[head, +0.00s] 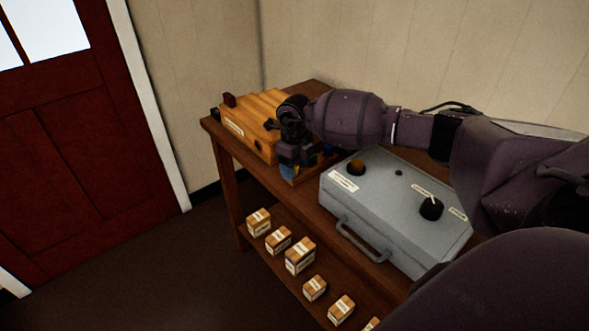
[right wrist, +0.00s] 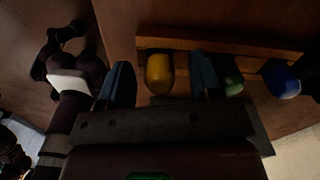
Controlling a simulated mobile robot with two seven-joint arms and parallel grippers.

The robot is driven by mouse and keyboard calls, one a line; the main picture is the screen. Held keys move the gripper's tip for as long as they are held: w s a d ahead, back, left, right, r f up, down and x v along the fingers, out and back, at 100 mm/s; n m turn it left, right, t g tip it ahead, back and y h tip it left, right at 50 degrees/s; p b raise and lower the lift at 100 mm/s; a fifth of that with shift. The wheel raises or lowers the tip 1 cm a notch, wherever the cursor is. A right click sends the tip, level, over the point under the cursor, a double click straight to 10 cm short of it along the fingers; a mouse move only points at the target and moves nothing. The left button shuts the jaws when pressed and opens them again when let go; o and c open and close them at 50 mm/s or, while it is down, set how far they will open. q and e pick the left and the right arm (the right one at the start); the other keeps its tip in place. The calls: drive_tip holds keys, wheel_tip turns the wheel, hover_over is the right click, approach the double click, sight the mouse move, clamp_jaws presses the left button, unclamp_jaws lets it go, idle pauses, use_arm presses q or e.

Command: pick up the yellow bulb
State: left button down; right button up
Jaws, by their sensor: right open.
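The yellow bulb (right wrist: 159,74) shows in the right wrist view, in a wooden rack (right wrist: 220,42). A green bulb (right wrist: 232,82) and a blue bulb (right wrist: 281,79) stand to its right in the same rack. My right gripper (right wrist: 161,66) is open, with one blue-grey finger on each side of the yellow bulb; I cannot tell whether either finger touches it. In the head view my right gripper (head: 298,160) is over the rack on the table, and hides most of the bulbs. My left gripper is not in view.
A grey case (head: 385,205) with a black knob (head: 431,208) stands right of the rack on the wooden table (head: 228,138). A yellow wooden box (head: 250,120) stands to the left. Several small cartons (head: 300,255) sit on the lower shelf.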

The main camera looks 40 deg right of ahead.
drive_tip(key=shift+c, duration=0.3)
drive_tip(key=c, duration=0.9)
drive_tip(key=shift+r, duration=0.1)
drive_tip(key=shift+c, duration=0.2)
